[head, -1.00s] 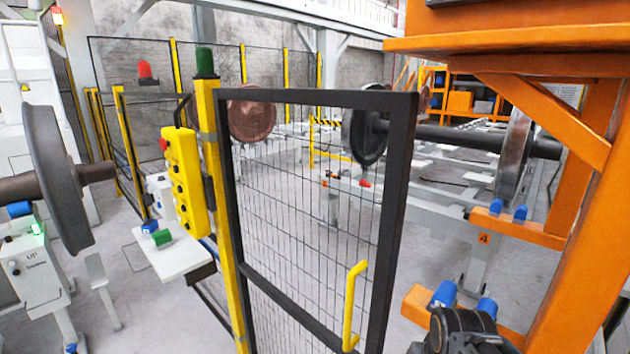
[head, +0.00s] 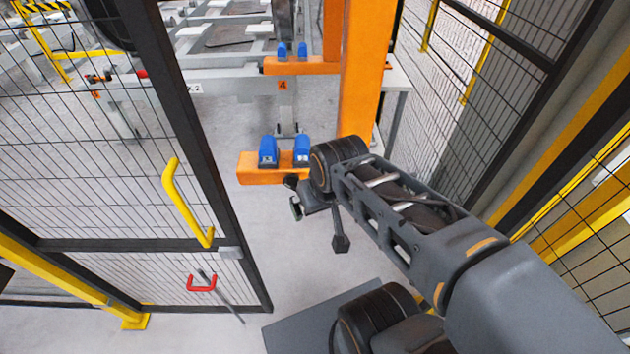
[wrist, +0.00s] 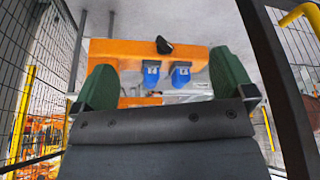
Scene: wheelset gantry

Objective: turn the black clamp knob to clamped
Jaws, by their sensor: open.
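The black clamp knob (wrist: 163,46) shows in the wrist view at the edge of an orange beam (wrist: 110,55), beside two blue blocks (wrist: 180,74). In the head view the knob (head: 290,181) is a small dark shape at the beam's near edge, partly hidden by my arm. My gripper (head: 316,222) is in front of the beam, below the wrist. In the wrist view its green-padded fingers (wrist: 168,85) are wide apart with nothing between them. The knob is ahead of the fingers and apart from them. Its exact setting is too small to read.
A mesh gate with a black frame (head: 215,190) and yellow handle (head: 185,203) stands left of my arm. An orange post (head: 362,85) rises behind the beam. Mesh fencing (head: 450,110) is at the right. Grey floor is clear between gate and beam.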

